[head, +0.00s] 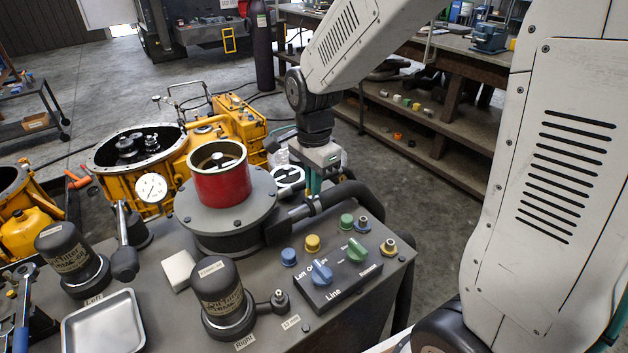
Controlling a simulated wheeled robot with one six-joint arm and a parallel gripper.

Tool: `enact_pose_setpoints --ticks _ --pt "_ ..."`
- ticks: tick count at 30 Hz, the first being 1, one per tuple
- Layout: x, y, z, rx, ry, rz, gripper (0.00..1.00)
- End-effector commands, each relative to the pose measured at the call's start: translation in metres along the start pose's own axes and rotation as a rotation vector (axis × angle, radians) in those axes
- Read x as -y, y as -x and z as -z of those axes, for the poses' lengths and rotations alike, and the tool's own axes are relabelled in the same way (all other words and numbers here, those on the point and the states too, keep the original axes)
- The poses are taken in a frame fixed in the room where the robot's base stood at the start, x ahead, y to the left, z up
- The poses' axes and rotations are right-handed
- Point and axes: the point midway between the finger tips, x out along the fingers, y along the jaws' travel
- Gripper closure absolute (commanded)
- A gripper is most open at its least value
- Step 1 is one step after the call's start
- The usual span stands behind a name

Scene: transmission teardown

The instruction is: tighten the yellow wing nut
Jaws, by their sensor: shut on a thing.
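My gripper (314,183) is beyond the red cylinder (220,178) and the black hose (328,197), pointing down. Its green fingers show only in part, and their tips are hidden behind the hose and its fitting. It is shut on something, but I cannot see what. I cannot make out a yellow wing nut for certain. Two yellow pieces stand on the grey bench top: a round yellow cap (312,243) and a yellow piece on a brass base (389,247). My gripper is apart from both.
The grey bench carries a switch box (335,281) with blue and green levers, two dark capped canisters (217,297) (72,258) and a metal tray (103,325). A yellow transmission housing (180,165) with a dial gauge (151,187) stands behind. Open floor lies to the right.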

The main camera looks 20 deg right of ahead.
Motion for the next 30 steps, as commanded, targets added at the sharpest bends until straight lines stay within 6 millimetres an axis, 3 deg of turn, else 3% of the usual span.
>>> enact_pose_setpoints --ticks 20,23,30 --pt "0.0011 0.001 -0.0001 0.0 -0.067 0.004 1.0" --pt "0.0011 0.0009 -0.0001 0.0 -0.067 0.004 0.75" --pt "0.0005 0.0005 0.0003 0.0 -0.067 0.002 0.73"
